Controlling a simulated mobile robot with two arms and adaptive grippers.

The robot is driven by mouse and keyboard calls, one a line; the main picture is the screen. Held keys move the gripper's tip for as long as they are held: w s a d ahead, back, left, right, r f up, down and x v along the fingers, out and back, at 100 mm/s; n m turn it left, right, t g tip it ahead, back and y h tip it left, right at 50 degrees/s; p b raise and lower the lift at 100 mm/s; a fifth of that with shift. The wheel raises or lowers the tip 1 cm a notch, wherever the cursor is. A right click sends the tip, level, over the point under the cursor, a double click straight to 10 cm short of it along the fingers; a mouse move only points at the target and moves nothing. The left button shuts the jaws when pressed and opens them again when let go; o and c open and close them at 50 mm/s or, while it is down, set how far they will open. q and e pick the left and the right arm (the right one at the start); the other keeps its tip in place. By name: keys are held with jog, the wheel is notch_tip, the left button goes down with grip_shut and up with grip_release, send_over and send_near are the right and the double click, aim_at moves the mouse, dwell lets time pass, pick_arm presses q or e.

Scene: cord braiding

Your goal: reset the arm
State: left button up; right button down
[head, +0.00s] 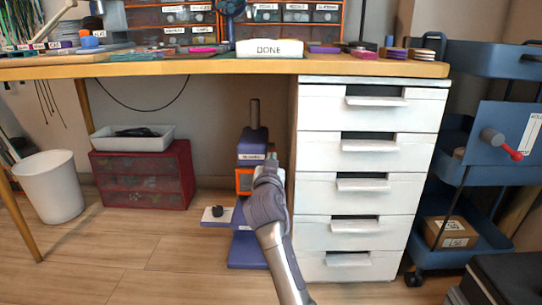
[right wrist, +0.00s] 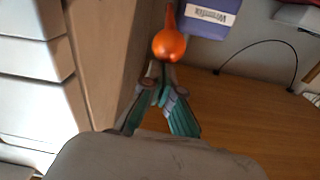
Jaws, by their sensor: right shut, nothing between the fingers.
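My right gripper (head: 271,158) is in front of the desk's knee space, close to the white drawer unit (head: 345,185). Its arm comes up from the bottom of the head view. In the right wrist view, the fingers of my right gripper (right wrist: 160,78) are together with nothing between them. A rounded orange part (right wrist: 170,42) shows just beyond the fingertips; I cannot tell whether they touch it. My left gripper is in neither view.
A purple stand (head: 251,150) with an orange frame (head: 243,181) is behind my right gripper, partly hidden. A red drawer box (head: 143,178) and white bin (head: 50,188) stand left, a blue cart (head: 470,190) right. The desk (head: 180,67) holds a DONE sign (head: 269,48).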

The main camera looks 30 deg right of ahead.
jog(key=shift+s+a+r, duration=0.1)
jog(key=shift+r, duration=0.75)
